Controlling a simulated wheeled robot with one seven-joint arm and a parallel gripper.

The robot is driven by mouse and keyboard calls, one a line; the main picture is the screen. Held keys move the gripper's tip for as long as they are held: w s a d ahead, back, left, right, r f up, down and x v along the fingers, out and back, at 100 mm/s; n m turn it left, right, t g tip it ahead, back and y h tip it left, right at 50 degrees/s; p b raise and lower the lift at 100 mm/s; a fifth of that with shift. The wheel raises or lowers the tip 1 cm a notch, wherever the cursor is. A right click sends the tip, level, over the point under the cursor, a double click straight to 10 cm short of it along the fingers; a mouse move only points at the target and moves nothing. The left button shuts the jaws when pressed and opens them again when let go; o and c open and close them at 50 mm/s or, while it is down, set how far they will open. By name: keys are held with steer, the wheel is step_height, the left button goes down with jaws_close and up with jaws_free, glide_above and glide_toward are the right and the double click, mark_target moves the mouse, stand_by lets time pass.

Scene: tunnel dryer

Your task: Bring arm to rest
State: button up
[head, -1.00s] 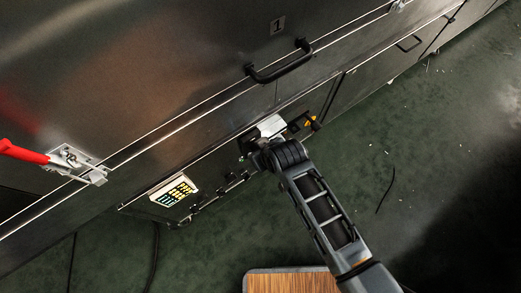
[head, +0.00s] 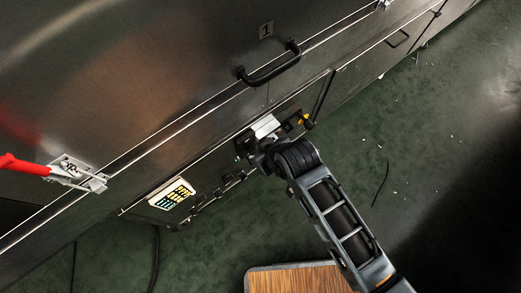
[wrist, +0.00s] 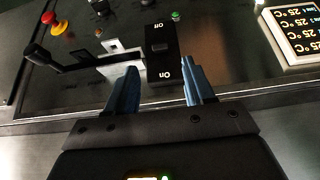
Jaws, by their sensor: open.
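My gripper (wrist: 160,88) shows in the wrist view with its two blue fingers apart and nothing between them. A black switch block (wrist: 162,50) marked Off and On lies just beyond the fingertips; I cannot tell whether they touch it. In the head view my arm reaches from the lower right up to the machine's front, and its links hide the fingers and most of the switch. A white plate (head: 265,126) shows just past the wrist.
The dark metal dryer (head: 150,70) has a black bar handle (head: 270,70) and a red-handled clamp (head: 28,166). A temperature display (head: 172,194) sits left of my wrist. The wrist view shows a red button (wrist: 48,17) and a black lever (wrist: 62,62). Green floor lies open at right.

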steer(key=shift+d, duration=0.1)
stand_by(0.5)
steer(key=s+d+r+m+t+h, duration=0.1)
steer(key=s+d+r+m+t, duration=0.35)
steer(key=s+d, duration=1.05)
steer(key=s+d+r+t, duration=0.1)
steer(key=s+r, duration=0.3)
steer(key=r, duration=0.4)
steer(key=s+d+r+m+t+h, duration=0.1)
steer(key=s+r, duration=0.3)
steer(key=r, duration=0.4)
steer(key=s+d+r+m+t+h+p, duration=0.1)
steer(key=s+r+t, duration=0.2)
steer(key=r, duration=0.6)
steer(key=shift+s+d, duration=0.4)
steer(key=shift+s, duration=0.4)
steer(key=shift+r+t, duration=0.1)
steer(key=shift+t, duration=0.15)
